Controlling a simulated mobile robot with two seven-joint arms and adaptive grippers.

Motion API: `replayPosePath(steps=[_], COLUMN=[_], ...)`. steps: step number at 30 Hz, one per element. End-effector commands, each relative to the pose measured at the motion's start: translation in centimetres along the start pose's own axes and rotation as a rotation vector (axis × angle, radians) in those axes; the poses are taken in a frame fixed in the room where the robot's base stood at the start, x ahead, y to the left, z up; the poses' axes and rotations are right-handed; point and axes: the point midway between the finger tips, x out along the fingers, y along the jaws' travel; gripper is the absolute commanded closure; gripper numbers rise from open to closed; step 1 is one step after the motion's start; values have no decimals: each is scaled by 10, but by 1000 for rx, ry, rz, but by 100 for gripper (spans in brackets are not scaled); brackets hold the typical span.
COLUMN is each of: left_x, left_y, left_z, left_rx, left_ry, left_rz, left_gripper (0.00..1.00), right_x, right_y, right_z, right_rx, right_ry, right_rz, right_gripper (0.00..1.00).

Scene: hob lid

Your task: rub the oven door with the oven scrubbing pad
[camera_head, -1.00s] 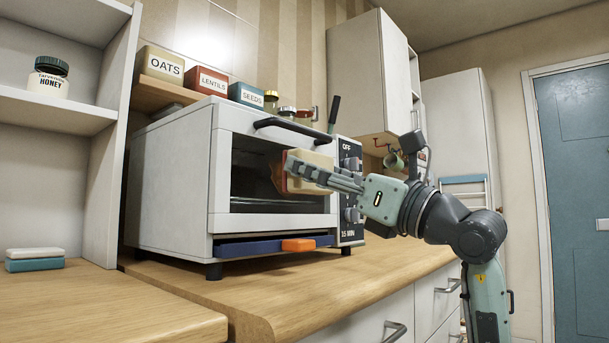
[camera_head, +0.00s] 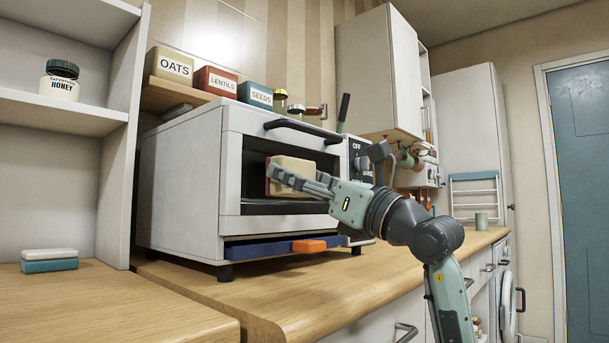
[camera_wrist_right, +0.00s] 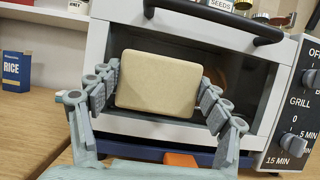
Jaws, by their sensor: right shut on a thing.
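The white oven (camera_head: 180,185) stands on the wooden counter. Its door (camera_head: 285,224) has a dark window and a black handle (camera_head: 303,131) along the top. My right gripper (camera_head: 285,178) is shut on the oven scrubbing pad (camera_head: 292,168), a cream block with a reddish face turned to the oven. The pad is in front of the door window; I cannot tell whether it touches the glass. In the right wrist view the pad (camera_wrist_right: 158,84) sits between both fingers and hides the middle of the window. My left gripper is not in view.
A blue tray with an orange tab (camera_head: 308,246) sits under the door. Knobs (camera_head: 364,166) are at the oven's right. A blue-and-white sponge (camera_head: 50,260) lies on the left counter. The counter front (camera_head: 300,285) is clear.

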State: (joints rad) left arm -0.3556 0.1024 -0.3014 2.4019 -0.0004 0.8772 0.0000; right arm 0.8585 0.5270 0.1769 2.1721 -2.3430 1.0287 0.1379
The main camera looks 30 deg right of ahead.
Motion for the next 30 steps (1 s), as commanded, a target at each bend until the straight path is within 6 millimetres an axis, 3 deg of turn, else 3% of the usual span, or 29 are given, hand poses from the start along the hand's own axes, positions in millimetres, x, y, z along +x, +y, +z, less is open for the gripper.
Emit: replayPosePath(steps=[30], left_x=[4], left_y=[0], left_z=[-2], left_rx=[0], left_ry=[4], left_rz=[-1], left_gripper=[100], right_x=[10], right_y=[0], right_z=[-4], right_rx=[1], right_ry=[0], right_rz=[0], right_gripper=[47])
